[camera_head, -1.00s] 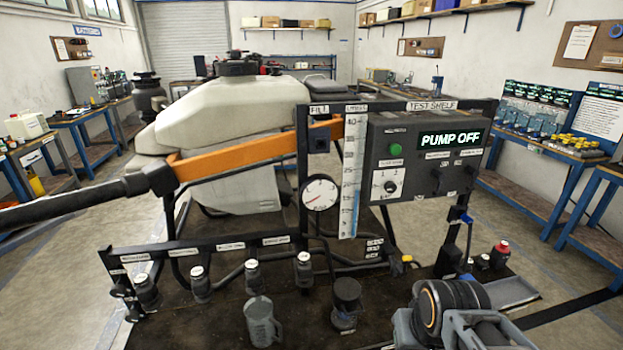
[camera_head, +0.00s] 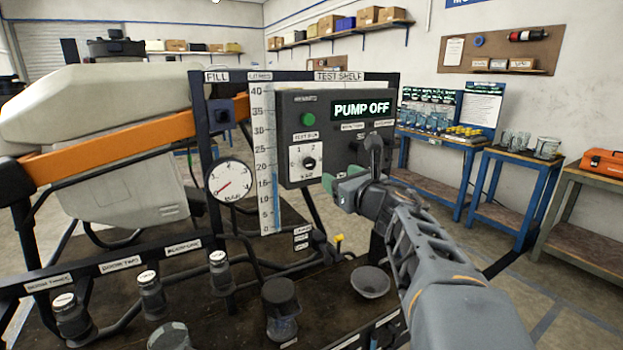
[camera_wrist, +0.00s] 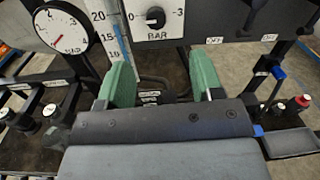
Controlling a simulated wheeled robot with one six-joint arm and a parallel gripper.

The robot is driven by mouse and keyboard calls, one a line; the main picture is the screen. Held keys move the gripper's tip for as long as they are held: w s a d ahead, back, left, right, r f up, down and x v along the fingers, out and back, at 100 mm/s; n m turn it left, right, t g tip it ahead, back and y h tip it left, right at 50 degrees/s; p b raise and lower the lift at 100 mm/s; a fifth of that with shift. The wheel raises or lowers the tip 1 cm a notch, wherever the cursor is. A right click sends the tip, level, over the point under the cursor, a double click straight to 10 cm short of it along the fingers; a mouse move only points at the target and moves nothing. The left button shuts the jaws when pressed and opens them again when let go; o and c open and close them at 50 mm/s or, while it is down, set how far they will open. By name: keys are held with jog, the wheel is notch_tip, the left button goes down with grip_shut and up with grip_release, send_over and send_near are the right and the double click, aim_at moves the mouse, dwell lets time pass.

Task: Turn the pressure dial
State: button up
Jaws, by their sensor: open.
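The pressure dial (camera_head: 308,163) is a small black knob on a white plate marked in bar, low on the left of the grey control panel (camera_head: 345,100). The wrist view shows the dial (camera_wrist: 155,17) at the top, between the 0 and 3 marks; its exact setting is too small to read surely. My gripper (camera_head: 347,182) is in front of the panel's lower part, right of and below the dial. In the wrist view my gripper (camera_wrist: 158,58) has its two green fingers spread with nothing between them, below the dial and apart from it.
A round gauge (camera_head: 232,181) left of the panel has its red needle at the low end. The panel display (camera_head: 362,108) reads PUMP OFF. A green button (camera_head: 308,119) sits above the dial. A funnel (camera_head: 370,281) and dark jar (camera_head: 281,300) stand on the bench below.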

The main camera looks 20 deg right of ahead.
aim_at(311, 163)
jog(key=w, duration=0.4)
jog(key=w+a+n, duration=0.1)
jog(key=w, duration=0.4)
jog(key=w+n+y, duration=0.1)
jog(key=w, duration=0.3)
jog(key=shift+w+a+f+p, duration=0.2)
jog(key=shift+w+a+p, duration=0.1)
jog(key=shift+p, duration=0.1)
jog(key=c, duration=0.9)
